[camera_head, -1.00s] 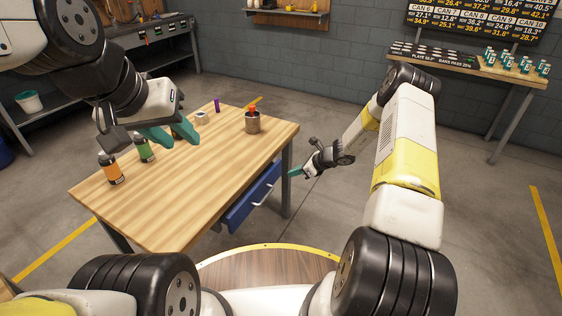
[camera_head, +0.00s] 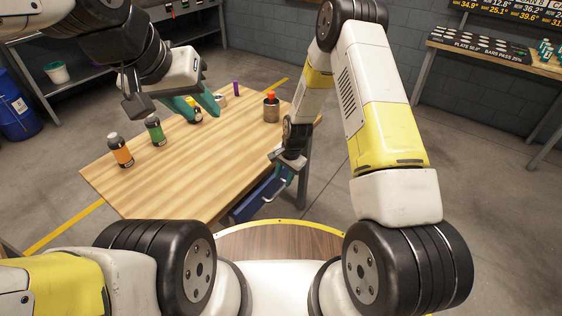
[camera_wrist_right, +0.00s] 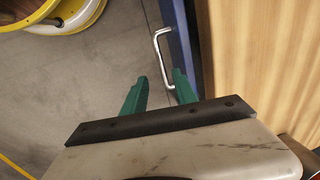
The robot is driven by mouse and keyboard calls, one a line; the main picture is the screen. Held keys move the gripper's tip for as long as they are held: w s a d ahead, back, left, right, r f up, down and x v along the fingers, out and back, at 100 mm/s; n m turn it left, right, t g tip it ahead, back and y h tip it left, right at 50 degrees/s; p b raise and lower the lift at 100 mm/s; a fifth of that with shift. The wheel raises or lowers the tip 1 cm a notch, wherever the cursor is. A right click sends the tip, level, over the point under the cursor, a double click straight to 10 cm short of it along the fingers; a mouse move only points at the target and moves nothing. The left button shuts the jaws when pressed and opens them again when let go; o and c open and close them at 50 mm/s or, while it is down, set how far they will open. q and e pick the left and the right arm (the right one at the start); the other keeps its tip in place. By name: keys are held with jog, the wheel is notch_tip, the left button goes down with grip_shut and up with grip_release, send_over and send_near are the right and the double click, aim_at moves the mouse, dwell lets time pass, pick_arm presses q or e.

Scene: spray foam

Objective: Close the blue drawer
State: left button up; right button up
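The blue drawer (camera_head: 246,208) is under the near right side of the wooden table (camera_head: 180,165). Its front appears to stand a little out from the table edge, and part of it is hidden by my right gripper. In the right wrist view the drawer's blue front (camera_wrist_right: 178,35) runs beside the tabletop, with a silver handle (camera_wrist_right: 157,50) on it. My right gripper (camera_wrist_right: 160,92) is open and empty, its green fingers pointing toward the handle, apparently without touching it.
An orange-labelled bottle (camera_head: 121,151), a green-labelled bottle (camera_head: 155,130), a red-topped can (camera_head: 271,107) and a purple item (camera_head: 236,89) stand on the table. A table leg (camera_head: 304,165) is close to my right gripper. The floor at right is clear.

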aim_at(279, 191)
jog(key=shift+n, duration=0.3)
jog(key=f, duration=0.2)
jog(key=a+f, duration=0.1)
jog(key=f, duration=0.2)
jog(key=w+f, duration=0.1)
jog(key=f, duration=0.1)
jog(key=shift+a+f, duration=0.2)
jog(key=shift+f, duration=0.1)
grip_shut()
dwell(0.9)
